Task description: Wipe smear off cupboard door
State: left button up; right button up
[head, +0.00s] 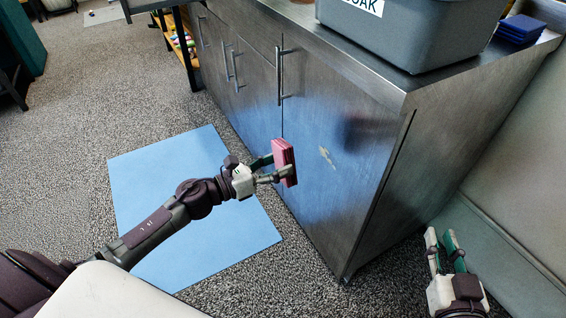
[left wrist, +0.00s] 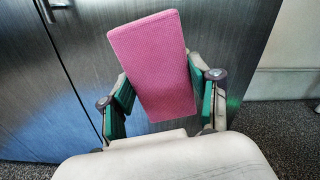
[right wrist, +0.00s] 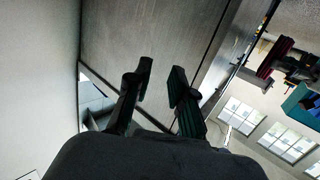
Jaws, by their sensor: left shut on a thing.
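A pale smear (head: 327,157) marks the upper middle of the right-hand metal cupboard door (head: 325,200). My left gripper (head: 275,168) is shut on a pink sponge-like cloth block (head: 284,161), held in front of the door just left of the smear. The pink block (left wrist: 155,62) fills the middle of the left wrist view, between the green finger pads; whether it touches the door I cannot tell. My right gripper (head: 447,246) is at the lower right, beside the cupboard's side, with its two fingers apart and nothing between them; its fingers (right wrist: 158,98) also show in the right wrist view.
A grey bin (head: 410,35) with a white label and dark blue cloths (head: 521,28) stand on the countertop (head: 345,55). Bar handles (head: 281,76) stick out from the doors. A blue mat (head: 180,190) lies on the carpet. A padded panel (head: 515,190) is at the right.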

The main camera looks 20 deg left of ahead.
aim_at(321, 148)
pick_arm(q)
jog(key=shift+w+d, duration=0.1)
dwell(0.5)
jog(key=shift+x, duration=3.45)
pick_arm(e)
jog(key=shift+s+d+f+g, duration=0.1)
jog(key=shift+d+f+g, duration=0.05)
jog(key=shift+f+g, duration=0.35)
pick_arm(q)
jog(key=shift+x, duration=1)
pick_arm(e)
jog(key=shift+r+t, duration=0.2)
jog(key=shift+t, duration=0.1)
